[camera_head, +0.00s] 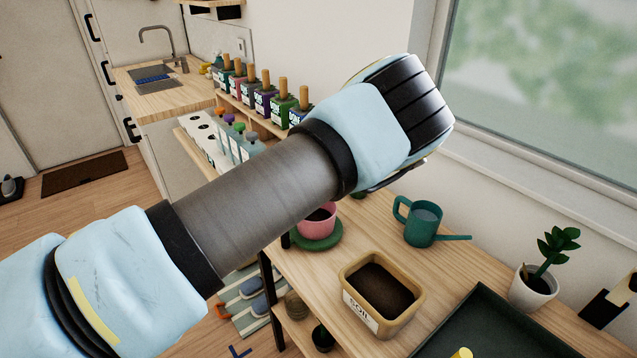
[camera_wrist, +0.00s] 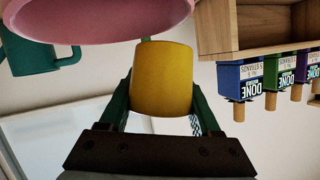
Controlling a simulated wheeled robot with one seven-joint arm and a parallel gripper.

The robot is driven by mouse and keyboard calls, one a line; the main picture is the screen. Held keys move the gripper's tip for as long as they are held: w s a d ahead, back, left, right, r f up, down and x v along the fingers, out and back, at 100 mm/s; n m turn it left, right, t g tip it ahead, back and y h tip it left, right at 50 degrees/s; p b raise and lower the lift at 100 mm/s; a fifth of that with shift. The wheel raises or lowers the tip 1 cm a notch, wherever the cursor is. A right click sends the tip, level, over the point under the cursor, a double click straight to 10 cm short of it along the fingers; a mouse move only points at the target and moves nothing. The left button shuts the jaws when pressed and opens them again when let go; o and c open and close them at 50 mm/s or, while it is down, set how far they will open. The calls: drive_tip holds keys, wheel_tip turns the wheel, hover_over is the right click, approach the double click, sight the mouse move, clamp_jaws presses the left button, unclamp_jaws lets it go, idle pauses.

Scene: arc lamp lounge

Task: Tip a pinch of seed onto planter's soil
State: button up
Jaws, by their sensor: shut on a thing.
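My gripper (camera_wrist: 161,80) is shut on a yellow cup (camera_wrist: 161,70), with one dark green finger on each side. The inside of the cup and any seed in it are hidden. The pink planter (camera_head: 317,226) stands on a green saucer (camera_head: 324,244) on the wooden table, with dark soil in it, partly covered by my arm. In the wrist view, which appears upside down, the pink planter (camera_wrist: 100,22) is close by, at the top left of the cup. In the head view my gripper and the cup are hidden behind my arm.
A tan box labelled SOIL (camera_head: 351,301) stands in front of the planter. A green watering can (camera_head: 420,226) is to its right. A potted plant (camera_head: 533,287) and a dark green tray (camera_head: 490,330) are farther right.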

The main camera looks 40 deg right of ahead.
drive_tip(key=shift+r+m+t+h+b, duration=0.25)
drive_tip(key=shift+m+t+h+b, duration=0.45)
drive_tip(key=shift+b, duration=1.85)
drive_tip(key=shift+r+m+t+h+b, duration=0.35)
drive_tip(key=shift+m+h+b, duration=0.55)
drive_tip(key=shift+b, duration=1.65)
drive_tip(key=shift+s+a+r+m+t+h+b, duration=0.15)
drive_tip(key=shift+m+h+b, duration=0.3)
drive_tip(key=shift+b, duration=0.6)
drive_tip(key=shift+s+d+r+m+h+b, duration=0.1)
drive_tip(key=shift+r+m+h+b, duration=0.15)
drive_tip(key=shift+m+b, duration=0.6)
drive_tip(key=shift+s+a+r+m+t+h+b, duration=0.15)
drive_tip(key=shift+m+h+b, duration=0.2)
drive_tip(key=shift+b, duration=0.95)
drive_tip(key=shift+w+d+r, duration=0.1)
drive_tip(key=shift+r, duration=0.05)
drive_tip(key=shift+r+n+p, duration=0.35)
drive_tip(key=shift+r+p, duration=0.05)
drive_tip(key=shift+p, duration=0.8)
drive_tip(key=n+y+p, duration=0.1)
drive_tip(key=p, duration=0.2)
drive_tip(key=n+y+p, duration=0.1)
drive_tip(key=p, duration=0.2)
drive_tip(key=shift+r+p, duration=0.3)
drive_tip(key=shift+r, duration=0.1)
drive_tip(key=shift+f+n+y+p, duration=0.1)
drive_tip(key=shift+n+y+p, duration=0.2)
drive_tip(key=shift+p, duration=0.2)
